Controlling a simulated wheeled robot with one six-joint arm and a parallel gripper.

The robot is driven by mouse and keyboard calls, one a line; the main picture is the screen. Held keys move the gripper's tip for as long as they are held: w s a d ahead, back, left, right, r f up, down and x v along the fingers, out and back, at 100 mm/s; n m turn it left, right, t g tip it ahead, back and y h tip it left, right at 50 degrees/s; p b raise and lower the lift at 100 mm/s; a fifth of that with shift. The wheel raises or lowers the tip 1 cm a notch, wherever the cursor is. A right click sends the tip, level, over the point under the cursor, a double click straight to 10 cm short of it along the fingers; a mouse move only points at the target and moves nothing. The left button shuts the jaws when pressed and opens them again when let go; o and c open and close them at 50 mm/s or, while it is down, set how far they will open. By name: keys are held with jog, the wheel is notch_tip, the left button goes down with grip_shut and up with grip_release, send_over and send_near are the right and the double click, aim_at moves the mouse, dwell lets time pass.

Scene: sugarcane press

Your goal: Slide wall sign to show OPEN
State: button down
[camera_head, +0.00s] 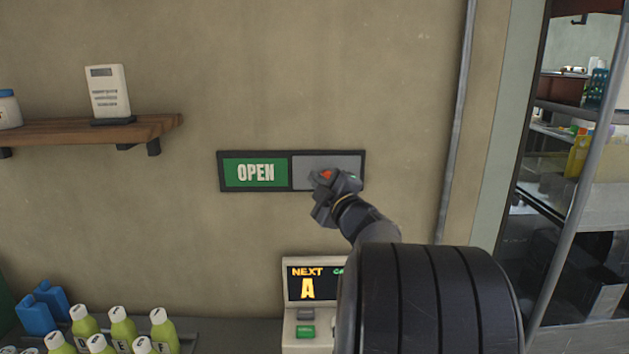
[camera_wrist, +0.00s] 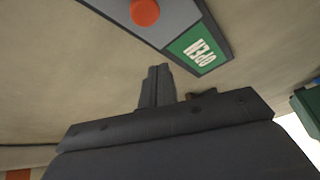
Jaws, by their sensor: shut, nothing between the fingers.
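The wall sign has a dark frame (camera_head: 255,188) fixed to the wall. Its left half shows a green panel with the word OPEN (camera_head: 255,172). Its right half is covered by a grey sliding panel (camera_head: 348,161) with a red knob (camera_head: 327,174). In the wrist view the red knob (camera_wrist: 145,12), the grey panel (camera_wrist: 180,14) and the green OPEN panel (camera_wrist: 201,50) appear near the top. My gripper (camera_head: 322,190) is in front of the grey panel and hides part of it. In the wrist view my gripper's fingers (camera_wrist: 157,75) are together and empty, apart from the knob.
A wooden shelf (camera_head: 90,128) with a small sign stand (camera_head: 107,92) is on the left wall. Below are green bottles (camera_head: 123,326) and a display box (camera_head: 300,325) reading NEXT A. A vertical pipe (camera_head: 458,110) and a metal rack stand right. The wall around the sign is clear.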

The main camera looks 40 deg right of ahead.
jog(key=s, duration=0.3)
jog(key=s+a, duration=0.1)
jog(key=s, duration=0.1)
jog(key=shift+s+f+b, duration=0.15)
jog(key=shift+f+b, duration=0.2)
jog(key=shift+f, duration=0.05)
jog(key=shift+d, duration=0.1)
jog(key=w+a, duration=0.3)
jog(key=w, duration=1)
jog(key=shift+w+f, duration=0.15)
jog(key=shift+d, duration=0.2)
